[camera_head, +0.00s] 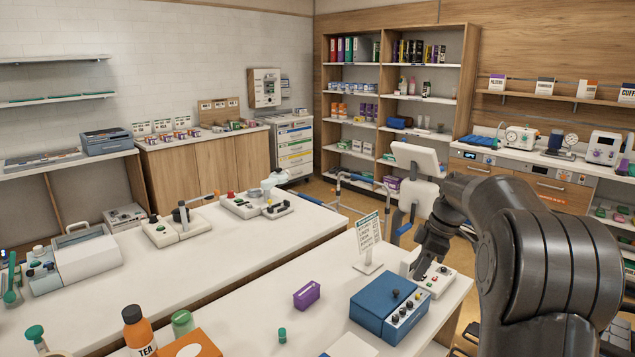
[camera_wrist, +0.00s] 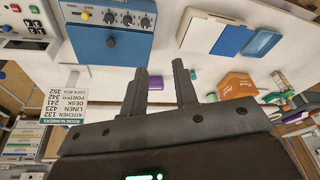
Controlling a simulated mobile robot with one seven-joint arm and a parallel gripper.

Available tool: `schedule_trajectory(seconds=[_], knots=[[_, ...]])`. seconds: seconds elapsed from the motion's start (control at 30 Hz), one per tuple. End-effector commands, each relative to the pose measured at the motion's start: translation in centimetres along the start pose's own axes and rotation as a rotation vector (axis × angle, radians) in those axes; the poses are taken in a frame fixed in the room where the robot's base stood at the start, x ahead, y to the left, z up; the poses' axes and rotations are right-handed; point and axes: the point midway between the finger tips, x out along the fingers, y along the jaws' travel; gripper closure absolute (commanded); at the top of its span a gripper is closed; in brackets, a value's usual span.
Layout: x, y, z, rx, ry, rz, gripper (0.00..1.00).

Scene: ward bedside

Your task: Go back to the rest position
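My gripper (camera_wrist: 161,80) shows in the wrist view with its two dark fingers apart. Nothing is held between them. The purple box (camera_wrist: 155,84) shows behind the gap, standing on the white table. In the head view my arm reaches in from the right, and its end (camera_head: 414,266) is above the right part of the near table, beside the sign stand. The fingers are too small and dark to make out there. The purple box (camera_head: 307,294) stands on the table to the left, apart from my gripper.
On the near table (camera_head: 262,311) are a blue device with knobs (camera_head: 390,312), a room-number sign (camera_head: 368,238), a panel with a red button (camera_head: 436,279), a small green-capped vial (camera_head: 282,335) and an orange tea bottle (camera_head: 138,330). A second white table (camera_head: 215,240) stands behind with instruments.

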Motion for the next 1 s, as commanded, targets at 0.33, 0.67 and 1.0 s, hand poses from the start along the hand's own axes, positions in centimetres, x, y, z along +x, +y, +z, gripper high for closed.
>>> schedule_trajectory(seconds=[0.33, 0.67, 1.0], knots=[[-2.1, -4.0, -1.4, 0.131, -0.028, 0.051, 0.73], [-3.7, -7.8, -2.3, 0.256, -0.045, 0.103, 0.73], [-3.0, -6.1, -1.8, 0.217, -0.041, 0.081, 0.73]])
